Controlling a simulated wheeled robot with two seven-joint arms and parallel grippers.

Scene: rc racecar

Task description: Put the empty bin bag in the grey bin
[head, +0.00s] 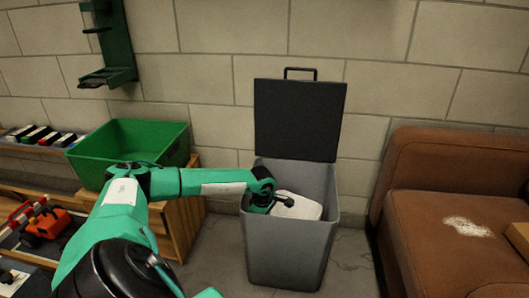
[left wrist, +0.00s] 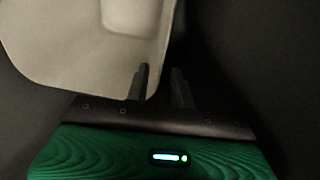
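The grey bin (head: 287,249) stands against the wall with its dark lid (head: 299,119) raised. The white bin bag (head: 298,206) is inside the bin's mouth, below the rim; it also shows pale at the upper left of the left wrist view (left wrist: 85,45). My left arm reaches over the bin's left rim, and my left gripper (head: 285,201) is down inside, beside the bag. In the left wrist view the two fingers (left wrist: 162,85) stand apart, with the bag's edge by the left finger. The bag's lower part is hidden. My right gripper is out of view.
A green crate (head: 130,142) sits on a wooden unit (head: 185,225) left of the bin. A brown sofa (head: 420,205) stands close on the right. Small tools and boxes lie at the far left. A strip of floor (head: 350,262) shows between bin and sofa.

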